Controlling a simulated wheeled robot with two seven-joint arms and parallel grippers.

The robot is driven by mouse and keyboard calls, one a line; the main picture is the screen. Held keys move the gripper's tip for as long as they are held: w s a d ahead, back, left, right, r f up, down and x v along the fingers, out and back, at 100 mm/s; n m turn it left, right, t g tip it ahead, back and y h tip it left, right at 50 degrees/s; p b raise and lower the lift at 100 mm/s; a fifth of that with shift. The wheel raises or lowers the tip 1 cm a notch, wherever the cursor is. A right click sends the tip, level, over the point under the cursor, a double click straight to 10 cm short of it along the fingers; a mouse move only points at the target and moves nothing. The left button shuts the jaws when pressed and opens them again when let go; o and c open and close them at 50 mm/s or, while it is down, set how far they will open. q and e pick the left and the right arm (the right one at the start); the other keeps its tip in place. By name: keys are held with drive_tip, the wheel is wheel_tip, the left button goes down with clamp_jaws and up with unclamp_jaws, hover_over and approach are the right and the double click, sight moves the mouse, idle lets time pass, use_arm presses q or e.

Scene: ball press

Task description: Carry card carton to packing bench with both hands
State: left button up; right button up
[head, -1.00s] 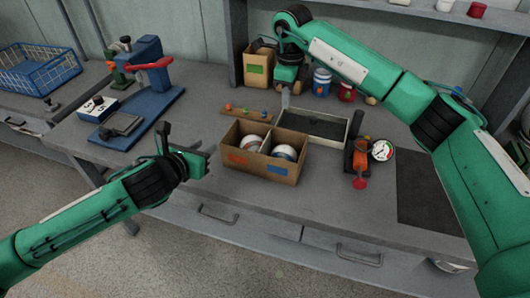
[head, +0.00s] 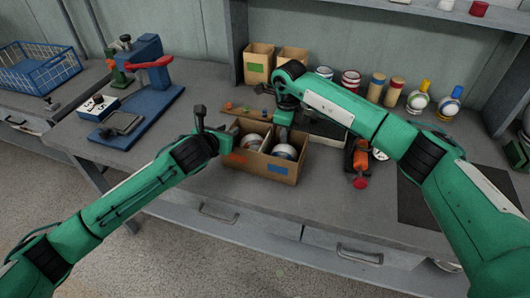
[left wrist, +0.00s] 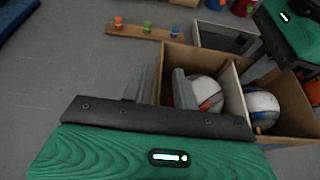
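The card carton (head: 262,170) is an open brown box on the grey bench, with a divider and a white ball in each half. Orange and blue patches mark its front. My left gripper (head: 229,133) is at the carton's left side; in the left wrist view (left wrist: 162,85) its fingers are apart, with the left wall's rim seemingly between them. My right gripper (head: 283,133) points down over the carton's far side, right of the middle. Its fingertips are too small and partly hidden to tell open from shut.
A peg strip (head: 240,110) lies behind the carton. A red-handled tool (head: 358,165) is to the right. Bottles and small boxes line the back. The bench front is clear.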

use_arm(q)
clamp_jaws()
use_arm(e)
clamp_jaws()
